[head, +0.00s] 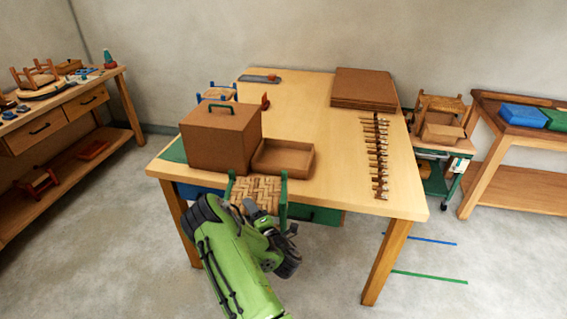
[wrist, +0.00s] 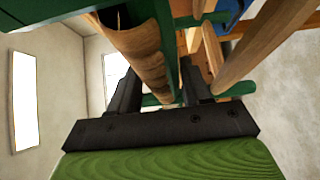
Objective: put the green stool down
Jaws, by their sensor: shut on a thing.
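The green stool (head: 257,189) has green posts and a woven tan seat. In the head view it is held up at the front edge of the workbench (head: 335,183), overlapping the bench edge; its height over the top is hard to tell. My gripper (wrist: 160,88) is shut on the stool. In the wrist view the two dark fingers stand either side of the stool's frame (wrist: 148,52), close under the woven seat. The stool's lower legs are mostly hidden behind my arm in the head view.
A brown box with a handle (head: 221,137) and a shallow open tray (head: 283,158) stand just behind the stool. A row of small tools (head: 379,155) and stacked brown boards (head: 364,88) lie rightward. Green (head: 429,276) and blue (head: 421,238) floor lines mark clear floor at right.

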